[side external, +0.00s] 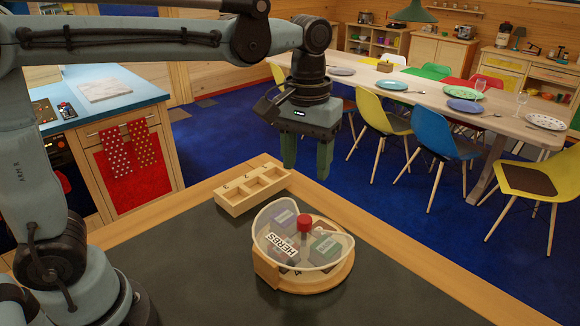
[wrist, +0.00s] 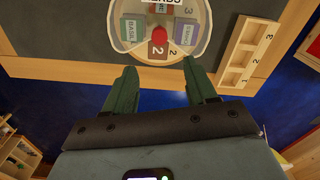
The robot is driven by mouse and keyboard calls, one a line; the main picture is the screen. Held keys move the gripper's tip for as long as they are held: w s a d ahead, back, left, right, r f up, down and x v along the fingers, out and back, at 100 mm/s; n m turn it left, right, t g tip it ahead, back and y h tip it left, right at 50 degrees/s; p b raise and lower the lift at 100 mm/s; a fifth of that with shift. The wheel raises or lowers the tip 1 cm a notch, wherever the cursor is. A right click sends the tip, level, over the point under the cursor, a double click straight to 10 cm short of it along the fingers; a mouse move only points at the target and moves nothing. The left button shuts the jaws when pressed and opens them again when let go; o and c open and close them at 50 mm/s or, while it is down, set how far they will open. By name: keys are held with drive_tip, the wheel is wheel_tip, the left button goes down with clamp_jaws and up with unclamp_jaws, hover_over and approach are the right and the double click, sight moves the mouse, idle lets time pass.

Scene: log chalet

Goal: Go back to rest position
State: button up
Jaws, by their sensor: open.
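My gripper (side external: 308,158) hangs from the arm, fingers pointing down, above and behind the table's far edge. It is open and empty, with both green fingers apart in the wrist view (wrist: 161,87). A round wooden container (side external: 290,282) with a clear lid (side external: 318,222) and a red knob (side external: 304,224) stands on the dark table top, apart from the gripper. Under the lid are blocks and a label reading HERBS. In the wrist view the container (wrist: 158,50) shows blocks labelled BASIL (wrist: 131,29) and another label I cannot read fully.
A wooden tray with three numbered compartments (side external: 236,205) lies near the table's far edge, left of the container; its compartments look empty. The dark table top (side external: 400,295) is clear around the container. A dining table (side external: 440,100) and chairs stand behind, across a blue floor.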

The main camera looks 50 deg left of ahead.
drive_tip(key=s+a+f+m+t, duration=0.3)
drive_tip(key=s+a+f+t, duration=0.3)
drive_tip(key=s+a+t, duration=0.1)
drive_tip(key=shift+s+a, duration=0.45)
drive_tip(key=shift+a, duration=0.5)
